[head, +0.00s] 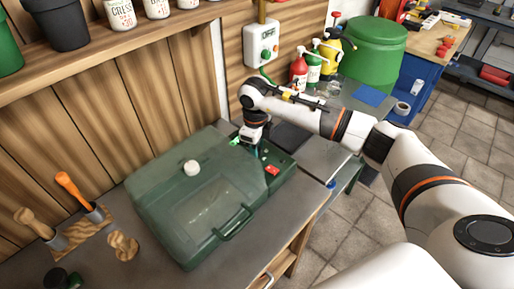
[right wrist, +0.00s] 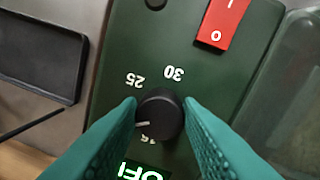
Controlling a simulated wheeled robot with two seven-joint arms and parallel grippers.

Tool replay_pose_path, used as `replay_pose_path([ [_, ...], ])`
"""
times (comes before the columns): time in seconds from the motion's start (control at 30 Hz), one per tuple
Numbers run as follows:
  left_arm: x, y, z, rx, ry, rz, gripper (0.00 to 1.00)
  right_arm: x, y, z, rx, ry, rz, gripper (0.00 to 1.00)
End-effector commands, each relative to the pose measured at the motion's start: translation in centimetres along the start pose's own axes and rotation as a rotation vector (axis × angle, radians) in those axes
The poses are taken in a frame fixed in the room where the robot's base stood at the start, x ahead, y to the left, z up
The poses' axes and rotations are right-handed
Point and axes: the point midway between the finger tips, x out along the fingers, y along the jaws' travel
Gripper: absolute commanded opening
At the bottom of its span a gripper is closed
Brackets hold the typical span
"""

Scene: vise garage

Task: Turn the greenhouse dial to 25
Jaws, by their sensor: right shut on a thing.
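The greenhouse (head: 165,215) is a green box with a clear lid and a white knob, standing on the workbench. My right gripper (head: 250,142) is at the control panel on its right end. In the right wrist view, the black dial (right wrist: 158,117) sits between the teal fingertips of my right gripper (right wrist: 160,112), which is shut on it. The dial's white mark points left and slightly down, between the labels 16 and 25. The label 16 is partly hidden. A lit green display reading OFF (right wrist: 140,173) is partly cut off. My left gripper is out of view.
A red rocker switch (right wrist: 222,22) is near the dial. A dark tray (right wrist: 40,55) lies beside the panel. Wooden-handled tools in a holder (head: 75,230) stand to the left. Spray bottles (head: 299,72) and a green barrel (head: 365,55) are behind my right arm.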

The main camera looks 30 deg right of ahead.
Motion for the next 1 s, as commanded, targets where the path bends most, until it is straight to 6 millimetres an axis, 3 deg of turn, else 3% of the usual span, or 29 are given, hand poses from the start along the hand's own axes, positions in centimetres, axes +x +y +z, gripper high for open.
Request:
replay_pose_path([
  [1.0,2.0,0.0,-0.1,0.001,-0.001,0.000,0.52,-0.1,-0.1,-0.3,0.901,-0.051,0.001,0.09],
])
